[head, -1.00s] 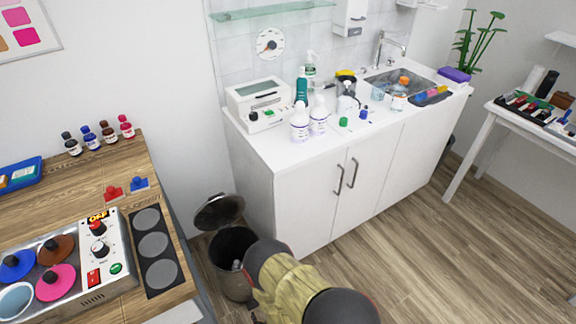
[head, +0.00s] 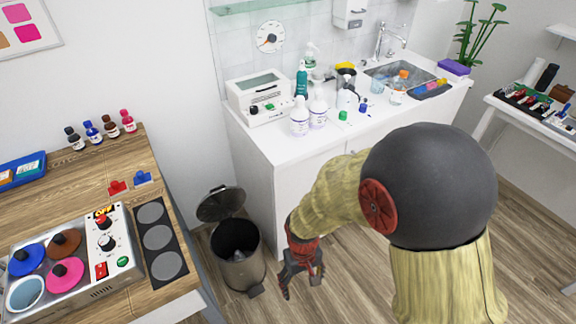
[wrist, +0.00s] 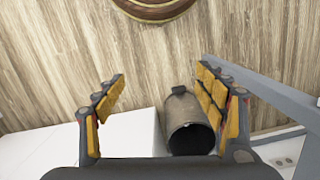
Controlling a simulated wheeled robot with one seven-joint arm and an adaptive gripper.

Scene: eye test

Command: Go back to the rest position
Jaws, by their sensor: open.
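My gripper (head: 301,274) hangs low in the head view, over the floor just right of the trash bin. It is open and empty. Its two fingers stand wide apart in the wrist view (wrist: 160,105), with nothing between them but the floor and part of the bin. My bent arm fills the right middle of the head view and hides part of the white cabinet front.
An open-lidded trash bin (head: 238,262) stands between the wooden table (head: 85,190) and the white counter (head: 285,145); it also shows in the wrist view (wrist: 185,112). Bottles and a sink occupy the counter. A side table (head: 540,130) stands right. Floor shows around my arm.

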